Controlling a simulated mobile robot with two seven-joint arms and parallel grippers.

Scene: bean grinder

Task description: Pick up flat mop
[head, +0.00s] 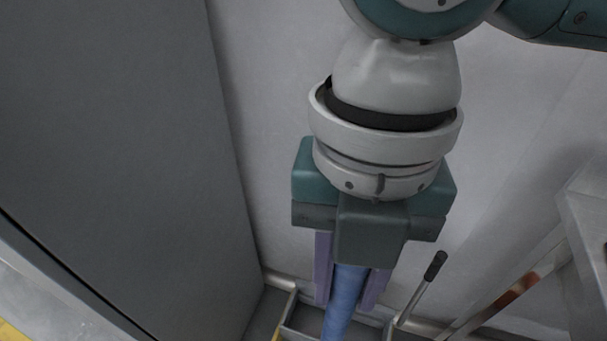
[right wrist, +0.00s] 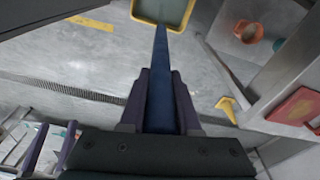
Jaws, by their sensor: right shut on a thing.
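The flat mop shows as a long blue handle (head: 340,318) below my right gripper (head: 348,303) in the head view. The gripper's two purple fingers are shut on the handle, one on each side. In the right wrist view the handle (right wrist: 160,100) runs away from between the fingers to a yellow-rimmed, tray-like thing (right wrist: 164,12) at the top edge. Whether that is the mop's head or a separate container I cannot tell. The top of the handle is hidden by the gripper.
A tall grey panel (head: 110,150) stands close on the left, with a pale wall (head: 270,120) behind. A black-tipped rod (head: 435,266) leans near the gripper's right. The right wrist view shows grey floor (right wrist: 60,65), a yellow floor sign (right wrist: 228,108) and a red box (right wrist: 297,106).

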